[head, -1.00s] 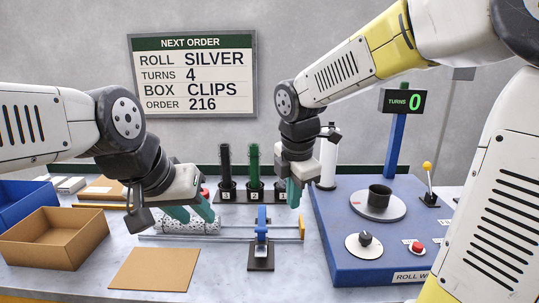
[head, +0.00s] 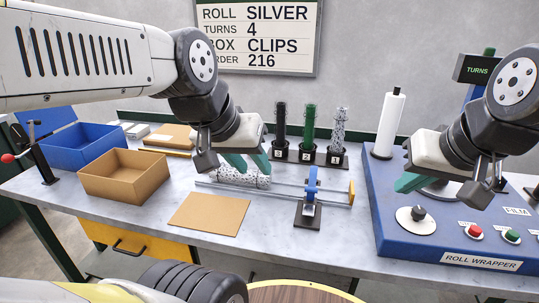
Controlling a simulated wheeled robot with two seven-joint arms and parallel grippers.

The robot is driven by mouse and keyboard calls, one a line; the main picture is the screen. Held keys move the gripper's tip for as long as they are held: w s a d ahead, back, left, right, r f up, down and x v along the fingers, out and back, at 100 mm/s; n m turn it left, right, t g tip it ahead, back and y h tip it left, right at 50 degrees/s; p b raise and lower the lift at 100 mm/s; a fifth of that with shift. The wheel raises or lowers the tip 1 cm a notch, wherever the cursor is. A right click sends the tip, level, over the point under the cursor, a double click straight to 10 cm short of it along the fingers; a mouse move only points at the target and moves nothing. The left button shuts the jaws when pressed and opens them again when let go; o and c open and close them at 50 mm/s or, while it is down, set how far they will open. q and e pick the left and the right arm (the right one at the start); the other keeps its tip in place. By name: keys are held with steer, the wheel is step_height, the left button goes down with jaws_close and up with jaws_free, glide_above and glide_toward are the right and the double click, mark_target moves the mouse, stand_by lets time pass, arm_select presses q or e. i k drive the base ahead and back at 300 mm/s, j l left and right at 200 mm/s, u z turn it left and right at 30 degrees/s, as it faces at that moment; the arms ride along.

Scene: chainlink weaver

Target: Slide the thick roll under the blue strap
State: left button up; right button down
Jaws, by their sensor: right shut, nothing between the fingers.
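The thick roll (head: 243,180), speckled grey and white, lies on its side on a rail (head: 275,191) in the middle of the table. The blue strap (head: 311,184) arches upright over the rail to the roll's right, on a dark base. The roll is apart from it. My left gripper (head: 246,166) points down at the roll, its teal fingers apart and touching or just over it. I cannot tell whether they grip it. My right gripper (head: 407,184) is shut and empty above the blue roll wrapper.
Several things surround the rail. Black, green and silver mesh tubes stand in a numbered rack (head: 309,156) behind. A cardboard sheet (head: 209,214) lies in front, with an open brown box (head: 125,178) and a blue bin (head: 85,145) left. The roll wrapper (head: 450,244) fills the right.

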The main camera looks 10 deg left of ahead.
mark_target(225, 173)
steer(key=i+j, duration=0.1)
steer(key=j, duration=0.7)
steer(key=i+j, duration=0.15)
steer(key=j, duration=0.25)
steer(key=u, duration=0.05)
